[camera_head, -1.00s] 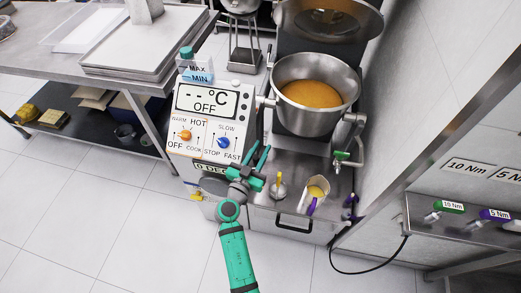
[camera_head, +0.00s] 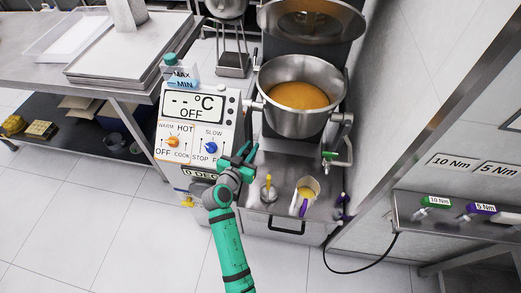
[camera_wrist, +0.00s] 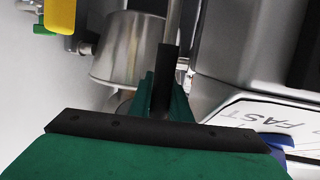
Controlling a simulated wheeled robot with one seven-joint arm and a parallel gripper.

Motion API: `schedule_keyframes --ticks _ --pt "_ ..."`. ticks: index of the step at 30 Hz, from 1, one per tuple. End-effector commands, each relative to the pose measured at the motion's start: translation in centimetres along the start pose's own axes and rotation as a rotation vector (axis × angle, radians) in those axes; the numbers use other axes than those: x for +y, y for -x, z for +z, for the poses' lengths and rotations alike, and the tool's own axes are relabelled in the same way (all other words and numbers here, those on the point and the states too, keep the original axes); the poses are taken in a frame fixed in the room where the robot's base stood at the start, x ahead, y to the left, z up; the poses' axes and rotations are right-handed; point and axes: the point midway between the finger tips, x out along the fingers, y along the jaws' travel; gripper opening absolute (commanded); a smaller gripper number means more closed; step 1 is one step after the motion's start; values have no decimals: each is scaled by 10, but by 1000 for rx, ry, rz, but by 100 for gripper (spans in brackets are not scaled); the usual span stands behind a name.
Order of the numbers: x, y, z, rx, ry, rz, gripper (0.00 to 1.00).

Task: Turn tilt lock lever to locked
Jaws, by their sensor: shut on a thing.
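In the head view my gripper (camera_head: 246,152) is at the right edge of the control panel (camera_head: 190,120), beside the speed dial and below left of the steel bowl (camera_head: 297,92). In the wrist view the dark gripper fingers (camera_wrist: 168,80) are closed around a thin grey metal bar (camera_wrist: 174,28), which seems to be the tilt lock lever. Most of it is hidden by the fingers, so its angle and the lever's position cannot be told. The "0 DEG" display (camera_head: 203,173) shows below the panel, partly behind my arm.
A yellow-handled tool (camera_head: 268,190) and a jug with a purple handle (camera_head: 305,192) stand close right of my wrist. A pipe with a green valve handle (camera_head: 330,155) is beyond them. A steel table (camera_head: 130,90) stands left; open floor lies in front.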

Motion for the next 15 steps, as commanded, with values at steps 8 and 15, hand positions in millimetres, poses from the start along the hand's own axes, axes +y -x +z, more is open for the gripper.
schedule_keyframes --ticks 8,15 --pt "-5 1 1 -13 7 -8 0" --pt "-6 1 1 -12 7 -10 36"
